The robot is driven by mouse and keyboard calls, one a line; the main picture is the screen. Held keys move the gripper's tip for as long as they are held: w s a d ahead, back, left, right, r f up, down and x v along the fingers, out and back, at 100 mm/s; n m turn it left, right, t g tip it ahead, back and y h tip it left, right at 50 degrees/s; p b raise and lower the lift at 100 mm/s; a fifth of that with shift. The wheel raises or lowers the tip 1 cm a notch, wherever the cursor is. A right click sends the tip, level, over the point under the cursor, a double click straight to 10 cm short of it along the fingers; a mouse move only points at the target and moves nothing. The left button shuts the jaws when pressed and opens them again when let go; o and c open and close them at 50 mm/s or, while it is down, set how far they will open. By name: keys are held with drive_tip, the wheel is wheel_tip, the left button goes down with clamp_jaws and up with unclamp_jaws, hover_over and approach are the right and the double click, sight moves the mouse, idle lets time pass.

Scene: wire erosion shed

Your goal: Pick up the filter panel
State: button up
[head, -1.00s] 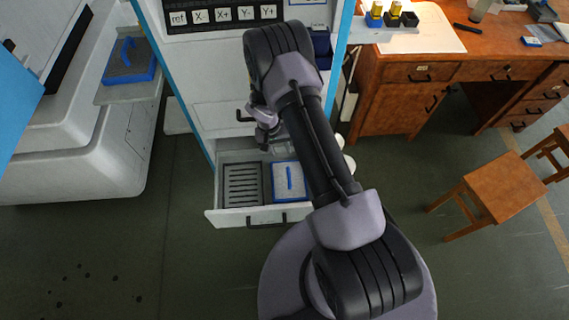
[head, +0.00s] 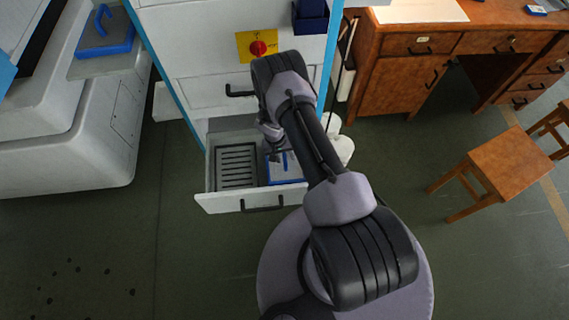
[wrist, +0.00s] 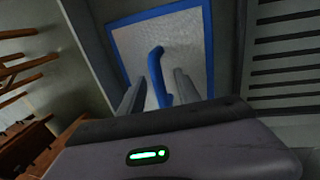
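The filter panel (head: 291,174), a pale mesh sheet in a blue frame with a blue handle, lies in the right part of the open drawer (head: 222,204). In the wrist view the panel (wrist: 203,52) shows with its hooked blue handle (wrist: 157,66) standing up. My gripper (wrist: 160,82) is open above the panel, one finger on each side of the handle; I cannot tell whether either finger touches it. In the head view my gripper (head: 274,146) is partly hidden by my arm, which also covers part of the panel.
A grey slotted tray (head: 237,166) fills the drawer's left part. A similar blue panel with a handle (head: 104,36) sits on the machine ledge at upper left. The cabinet front has a red button (head: 258,48) and a black handle. A wooden desk (head: 388,68) and stool (head: 496,165) stand to the right.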

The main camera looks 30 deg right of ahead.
drive_tip(key=shift+r, duration=0.15)
drive_tip(key=shift+c, duration=0.9)
clamp_jaws()
